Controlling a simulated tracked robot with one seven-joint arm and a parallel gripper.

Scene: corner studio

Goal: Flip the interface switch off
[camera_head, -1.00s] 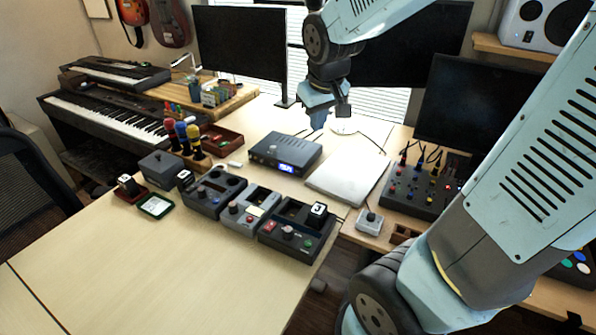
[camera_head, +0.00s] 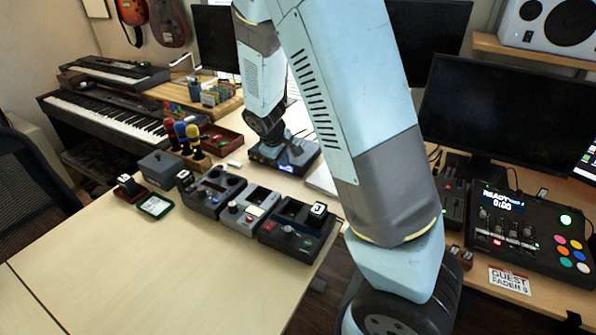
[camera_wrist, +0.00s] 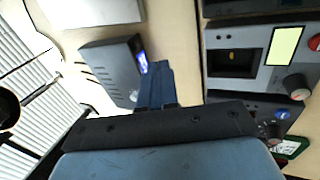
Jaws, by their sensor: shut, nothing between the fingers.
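The audio interface (camera_head: 305,157), a dark box with a lit blue display, sits on the desk, partly hidden by my arm in the head view. In the wrist view its dark top (camera_wrist: 108,68) is at the left, with the blue display (camera_wrist: 142,60) on the edge facing my fingers. A small pale knob or switch (camera_wrist: 133,95) shows near that edge; its position is too small to tell. My gripper (camera_wrist: 160,72) is shut and empty, with its blue fingers beside the interface's front. I cannot tell whether they touch it. In the head view the fingers are mostly hidden.
Several pedal-like units (camera_head: 215,190) stand close in front of the interface; one with a square recess (camera_wrist: 231,62) is right of my fingers in the wrist view. A closed silver laptop (camera_wrist: 92,12) lies on the other side. The front desk (camera_head: 150,270) is clear.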

